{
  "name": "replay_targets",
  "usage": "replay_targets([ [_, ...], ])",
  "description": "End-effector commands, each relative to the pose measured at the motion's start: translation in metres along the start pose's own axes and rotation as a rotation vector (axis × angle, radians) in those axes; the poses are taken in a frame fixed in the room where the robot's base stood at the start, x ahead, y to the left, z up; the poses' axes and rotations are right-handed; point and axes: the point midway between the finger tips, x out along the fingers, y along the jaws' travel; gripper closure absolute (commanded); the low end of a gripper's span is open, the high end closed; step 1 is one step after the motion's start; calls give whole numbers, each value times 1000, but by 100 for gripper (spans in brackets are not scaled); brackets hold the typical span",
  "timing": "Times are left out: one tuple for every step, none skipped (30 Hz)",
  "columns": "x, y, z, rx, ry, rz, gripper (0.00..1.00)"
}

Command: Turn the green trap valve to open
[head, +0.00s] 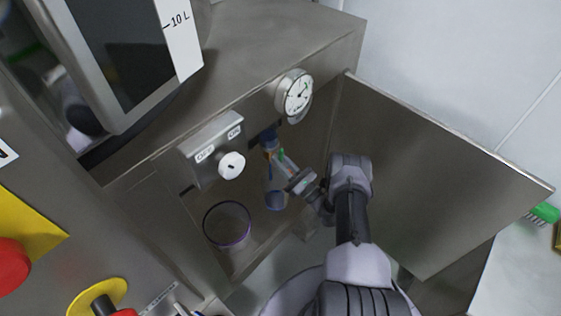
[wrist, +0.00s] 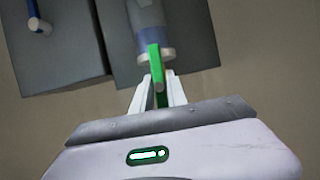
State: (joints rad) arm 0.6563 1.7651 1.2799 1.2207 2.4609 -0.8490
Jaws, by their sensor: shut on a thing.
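The green trap valve handle (wrist: 154,62) stands between my gripper's two pale fingers in the wrist view. My gripper (wrist: 159,92) is shut on this handle. Behind the handle is the trap's clear and blue body (wrist: 146,22). In the head view my gripper (head: 290,172) reaches into the open cabinet from the right, at the trap (head: 274,185). Only a little green shows there, and the fingers partly hide the handle.
A steel door (head: 440,175) stands open to the right of my arm. A round gauge (head: 297,92) and a switch box with a white knob (head: 231,165) are on the cabinet front.

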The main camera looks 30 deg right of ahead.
Motion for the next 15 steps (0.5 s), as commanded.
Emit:
replay_targets([
  [0, -1, 1, -10, -2, 2, 100],
  [0, -1, 1, -15, -2, 4, 100],
  [0, -1, 1, -21, -1, 6, 100],
  [0, -1, 1, -24, -1, 8, 100],
  [0, -1, 1, -26, -1, 9, 100],
  [0, -1, 1, -29, -1, 10, 100],
  [0, -1, 1, -31, -1, 10, 100],
  [0, -1, 1, -32, -1, 11, 100],
  [0, -1, 1, -33, -1, 11, 100],
  [0, -1, 1, -33, -1, 12, 100],
  [0, -1, 1, -33, -1, 12, 100],
  [0, -1, 1, -33, -1, 12, 100],
  [0, -1, 1, -33, -1, 12, 100],
  [0, -1, 1, -33, -1, 12, 100],
  [0, -1, 1, -33, -1, 12, 100],
])
